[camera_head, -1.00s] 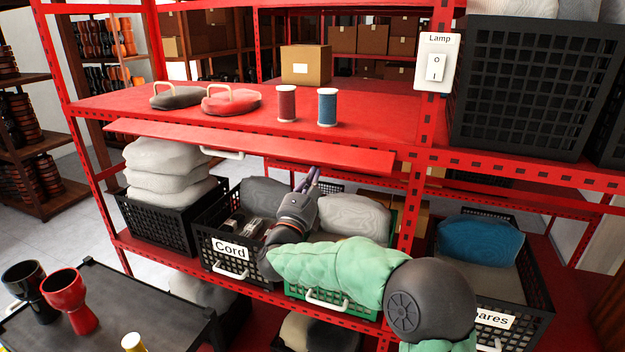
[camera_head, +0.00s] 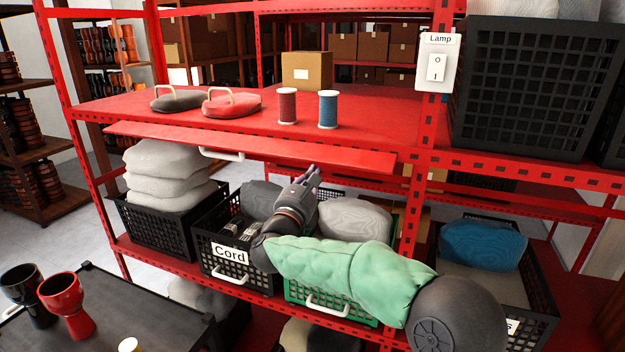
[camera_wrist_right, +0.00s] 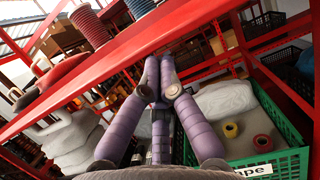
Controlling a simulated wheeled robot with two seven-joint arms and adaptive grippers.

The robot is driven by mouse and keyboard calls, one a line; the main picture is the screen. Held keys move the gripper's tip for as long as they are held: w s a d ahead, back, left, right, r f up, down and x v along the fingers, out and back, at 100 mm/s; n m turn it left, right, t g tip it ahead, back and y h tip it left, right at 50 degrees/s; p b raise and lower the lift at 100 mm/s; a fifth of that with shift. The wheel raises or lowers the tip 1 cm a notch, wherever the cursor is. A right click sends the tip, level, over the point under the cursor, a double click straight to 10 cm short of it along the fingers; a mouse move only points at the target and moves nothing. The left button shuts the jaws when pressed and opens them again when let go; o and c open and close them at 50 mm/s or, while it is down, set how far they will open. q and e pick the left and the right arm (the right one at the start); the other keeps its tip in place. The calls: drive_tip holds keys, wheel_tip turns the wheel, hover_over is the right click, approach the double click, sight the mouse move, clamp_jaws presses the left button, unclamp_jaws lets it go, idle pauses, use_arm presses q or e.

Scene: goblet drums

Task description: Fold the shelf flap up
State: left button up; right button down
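The shelf flap (camera_head: 250,147) is a long red panel along the front of the upper red shelf. It slopes outward and down, with a white handle (camera_head: 222,154) under its front edge. My right gripper (camera_head: 312,171) is below the right half of the flap, to the right of the handle. In the right wrist view, the purple fingers (camera_wrist_right: 160,62) converge with their tips close together and nothing seen between them. A red panel edge, apparently the flap (camera_wrist_right: 120,62), crosses behind the tips. I cannot tell whether they touch it. My left gripper is not in view.
On the shelf stand two thread spools (camera_head: 328,109), a red padded item (camera_head: 232,102), a dark one (camera_head: 178,98) and a cardboard box (camera_head: 306,70). Below are the Cord crate (camera_head: 215,262), a green crate (camera_head: 330,305) and a crate of stacked bags (camera_head: 150,228). A lamp switch (camera_head: 437,66) is on the post.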

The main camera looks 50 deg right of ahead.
drive_tip(key=r+y, duration=0.1)
drive_tip(key=r+g+y+p, duration=0.1)
drive_tip(key=r, duration=0.1)
drive_tip(key=r+y+p, duration=0.1)
drive_tip(key=shift+s+a+r, duration=0.1)
drive_tip(key=shift+a+r, duration=0.2)
drive_tip(key=shift+r, duration=0.1)
wheel_tip(320, 180, up, 10)
drive_tip(key=g+y+p, duration=0.2)
drive_tip(key=y+p, duration=0.2)
drive_tip(key=p, duration=0.8)
hover_over(311, 157)
drive_tip(key=d, duration=0.5)
drive_tip(key=shift+w+d+r, duration=0.25)
drive_tip(key=shift+w, duration=0.1)
